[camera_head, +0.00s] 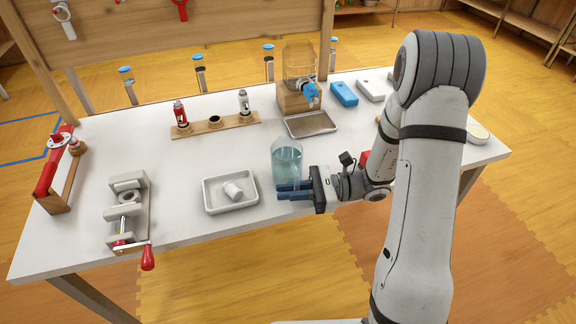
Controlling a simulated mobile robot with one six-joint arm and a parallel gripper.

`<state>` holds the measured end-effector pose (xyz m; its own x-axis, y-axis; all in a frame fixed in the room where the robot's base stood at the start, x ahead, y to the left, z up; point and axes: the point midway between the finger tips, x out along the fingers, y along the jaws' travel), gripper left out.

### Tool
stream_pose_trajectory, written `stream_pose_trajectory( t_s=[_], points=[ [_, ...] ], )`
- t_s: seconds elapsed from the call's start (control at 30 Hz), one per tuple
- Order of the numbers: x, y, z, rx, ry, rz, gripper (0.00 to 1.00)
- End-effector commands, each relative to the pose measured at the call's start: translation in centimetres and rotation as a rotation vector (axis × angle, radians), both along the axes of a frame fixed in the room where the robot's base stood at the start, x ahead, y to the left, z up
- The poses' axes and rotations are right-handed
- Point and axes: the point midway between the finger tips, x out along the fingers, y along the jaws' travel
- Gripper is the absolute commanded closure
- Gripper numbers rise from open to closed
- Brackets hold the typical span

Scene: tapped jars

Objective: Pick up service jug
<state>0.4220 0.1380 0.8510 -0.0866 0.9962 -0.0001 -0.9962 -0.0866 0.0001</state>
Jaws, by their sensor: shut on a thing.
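The service jug (287,158) is a clear, bluish vessel near the front middle of the white table. It looks upright. My gripper (281,191) comes in from the right at the jug's lower part. Its blue fingers are shut on the jug and hide part of its base. I cannot tell whether the jug still touches the table.
A white tray (210,205) with a small white cup (233,190) sits just left of the jug. A tapped jar (298,62) on a wooden stand is behind it, with a drip tray (311,124) in front. A clamp (127,213) stands at front left.

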Motion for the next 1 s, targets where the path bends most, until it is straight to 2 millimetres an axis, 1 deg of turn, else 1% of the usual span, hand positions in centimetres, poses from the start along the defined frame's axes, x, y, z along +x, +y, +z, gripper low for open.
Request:
stream_pose_trajectory(
  t_s=[0.87, 1.0],
  points=[
    [0.05, -0.09, 0.08, 0.001, -0.002, -0.002, 1.00],
    [0.07, -0.09, 0.83, 0.001, -0.003, -0.002, 1.00]
  ],
)
